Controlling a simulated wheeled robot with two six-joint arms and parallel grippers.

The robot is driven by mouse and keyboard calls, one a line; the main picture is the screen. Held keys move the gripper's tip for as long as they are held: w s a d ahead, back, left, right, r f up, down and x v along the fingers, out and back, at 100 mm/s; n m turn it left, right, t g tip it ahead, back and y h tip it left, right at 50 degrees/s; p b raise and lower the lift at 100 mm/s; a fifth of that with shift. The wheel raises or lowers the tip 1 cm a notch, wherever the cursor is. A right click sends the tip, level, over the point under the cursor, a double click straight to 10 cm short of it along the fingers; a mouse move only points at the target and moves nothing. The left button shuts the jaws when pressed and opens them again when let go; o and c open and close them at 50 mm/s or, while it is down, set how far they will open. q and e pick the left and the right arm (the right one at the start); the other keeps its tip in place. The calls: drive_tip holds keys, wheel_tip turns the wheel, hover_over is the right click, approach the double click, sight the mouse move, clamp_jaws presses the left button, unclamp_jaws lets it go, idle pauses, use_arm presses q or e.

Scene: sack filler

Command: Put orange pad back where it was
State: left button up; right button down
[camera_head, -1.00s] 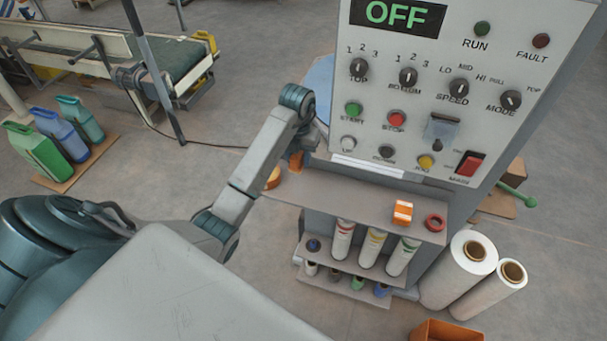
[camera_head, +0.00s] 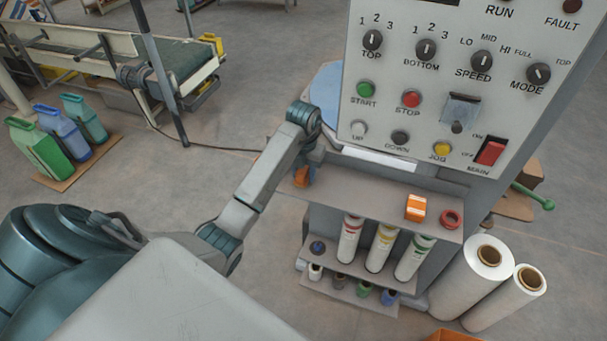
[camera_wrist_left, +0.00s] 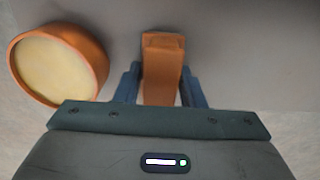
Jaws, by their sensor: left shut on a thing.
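My left gripper (camera_wrist_left: 161,90) is shut on the orange pad (camera_wrist_left: 162,72), which stands out between the two dark fingers in the left wrist view. In the head view my left gripper (camera_head: 306,174) is at the left end of the grey shelf (camera_head: 365,182) under the control panel. Orange shows at its fingertips there, but the pad is too small to make out fully. I cannot tell whether the pad touches the shelf. My right gripper is not in view.
A round orange tin with a cream face (camera_wrist_left: 58,67) is close left of the pad in the wrist view. An orange-and-white box (camera_head: 415,207) and a red ring (camera_head: 451,219) sit on the shelf's right part. The control panel (camera_head: 455,100) rises behind it.

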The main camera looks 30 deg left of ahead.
use_arm(q)
drive_tip(key=o, duration=1)
drive_tip(key=shift+c, duration=0.2)
drive_tip(key=shift+r, duration=0.5)
wheel_tip(320, 180, up, 11)
drive_tip(key=p, duration=1)
drive_tip(key=shift+p, duration=0.3)
drive_tip(key=shift+s+f, duration=0.1)
